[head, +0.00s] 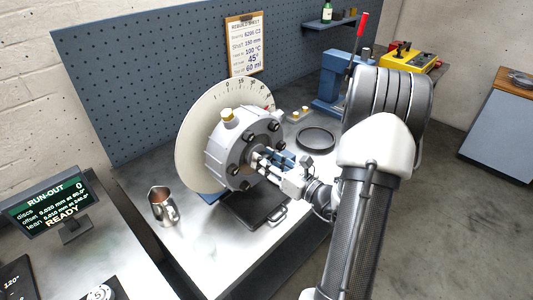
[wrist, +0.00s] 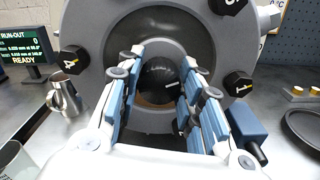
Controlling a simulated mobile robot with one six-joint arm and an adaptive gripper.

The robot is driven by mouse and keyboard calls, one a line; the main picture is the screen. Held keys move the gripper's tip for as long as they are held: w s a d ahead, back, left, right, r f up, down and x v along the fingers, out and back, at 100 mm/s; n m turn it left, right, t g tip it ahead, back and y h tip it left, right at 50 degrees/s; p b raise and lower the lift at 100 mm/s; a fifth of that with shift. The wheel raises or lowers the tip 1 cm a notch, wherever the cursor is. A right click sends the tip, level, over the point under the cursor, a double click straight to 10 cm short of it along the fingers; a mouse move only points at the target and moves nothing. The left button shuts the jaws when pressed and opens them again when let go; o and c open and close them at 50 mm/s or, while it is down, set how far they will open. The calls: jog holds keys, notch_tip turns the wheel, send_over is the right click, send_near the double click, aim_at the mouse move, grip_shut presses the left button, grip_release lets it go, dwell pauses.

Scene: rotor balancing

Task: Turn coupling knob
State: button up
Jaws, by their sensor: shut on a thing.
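The grey coupling (head: 240,150) stands upright in front of a pale graduated disc (head: 197,125) on the bench. Black bolt heads ring its face, and some carry yellow markings in the wrist view. The dark round coupling knob (wrist: 158,78) sits at the centre of the face, with a short pale mark on it. My gripper (head: 268,162) reaches the face from the right, and its fingers lie on both sides of the knob. In the wrist view my gripper (wrist: 160,82) is shut on the knob. The knob is mostly hidden behind the fingers in the head view.
A metal jug (head: 163,207) stands left of the coupling. A dark tray (head: 255,208) lies below my gripper, and a black ring (head: 316,139) lies behind it. The run-out display (head: 47,205) reads READY. Bare bench top shows at the front.

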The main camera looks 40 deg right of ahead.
jog(key=shift+m+p, duration=1.9)
jog(key=shift+m, duration=0.1)
jog(key=o, duration=1.1)
jog(key=shift+c, duration=0.2)
jog(key=s, duration=1.2)
jog(key=shift+d, duration=0.45)
